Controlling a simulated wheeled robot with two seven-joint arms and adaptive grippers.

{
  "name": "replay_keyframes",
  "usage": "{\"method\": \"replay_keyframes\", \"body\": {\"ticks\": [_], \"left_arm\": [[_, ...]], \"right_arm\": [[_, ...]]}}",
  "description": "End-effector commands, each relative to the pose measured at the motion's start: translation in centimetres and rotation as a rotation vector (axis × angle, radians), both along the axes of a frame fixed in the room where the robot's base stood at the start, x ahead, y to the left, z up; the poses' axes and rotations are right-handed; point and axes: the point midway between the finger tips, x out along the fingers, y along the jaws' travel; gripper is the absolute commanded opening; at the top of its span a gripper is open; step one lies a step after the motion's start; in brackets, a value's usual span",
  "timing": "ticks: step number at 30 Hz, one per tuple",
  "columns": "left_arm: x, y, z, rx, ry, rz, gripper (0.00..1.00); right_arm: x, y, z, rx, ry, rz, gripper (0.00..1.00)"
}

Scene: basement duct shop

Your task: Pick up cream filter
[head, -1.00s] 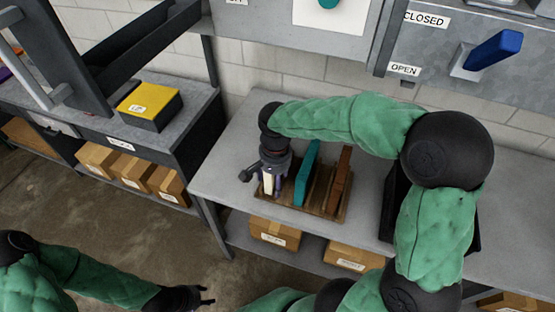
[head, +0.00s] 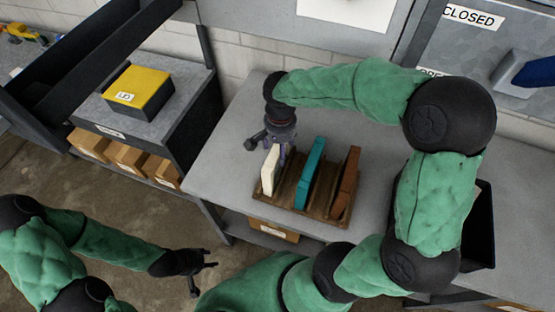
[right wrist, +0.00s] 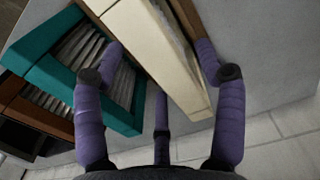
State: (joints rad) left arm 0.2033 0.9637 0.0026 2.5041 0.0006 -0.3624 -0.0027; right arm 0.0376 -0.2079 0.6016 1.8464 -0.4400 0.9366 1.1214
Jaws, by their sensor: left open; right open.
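The cream filter (head: 270,170) stands upright in the leftmost slot of a wooden rack (head: 325,212) on the grey table. In the right wrist view the cream filter (right wrist: 155,55) lies between the spread fingers. My right gripper (head: 272,147) is open over the filter's far end, pointing down; its fingers (right wrist: 160,75) are on either side of the filter, and I cannot tell whether they touch it. A teal filter (head: 310,173) and a rust-brown filter (head: 346,182) stand in the same rack to the right. My left gripper (head: 208,262) is open and empty, away from the table.
A black bin (head: 482,225) stands on the table to the right, partly behind my right arm. A black box with a yellow lid (head: 140,90) sits on the left bench. Cardboard boxes (head: 128,157) fill the shelf below. The table left of the rack is clear.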

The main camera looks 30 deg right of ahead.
Motion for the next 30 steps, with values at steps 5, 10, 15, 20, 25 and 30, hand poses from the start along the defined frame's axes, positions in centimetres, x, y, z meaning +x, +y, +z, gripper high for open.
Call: {"method": "replay_keyframes", "body": {"ticks": [5,10,15,20,25,30], "left_arm": [[0.1,0.0,-0.3,0.0,-0.001,-0.001,0.44],[0.1,0.0,-0.6,0.0,-0.001,-0.001,0.44],[0.1,0.0,-1.1,0.0,-0.001,-0.001,0.44],[0.1,0.0,-1.3,0.0,-0.001,-0.001,0.44],[0.1,0.0,-1.2,0.0,-0.001,-0.001,0.44],[0.1,0.0,-1.2,0.0,-0.001,-0.001,0.44]], "right_arm": [[0.0,0.0,-1.5,0.001,0.001,-0.001,0.71],[0.0,0.0,-3.1,0.0,0.003,-0.001,0.71],[0.0,0.0,-5.6,0.0,0.003,-0.001,0.71],[0.0,0.0,-6.8,0.0,0.001,0.0,0.71],[0.0,0.0,-6.9,0.0,0.0,-0.001,0.71],[0.0,0.0,-6.8,0.001,-0.001,-0.001,0.46]]}}
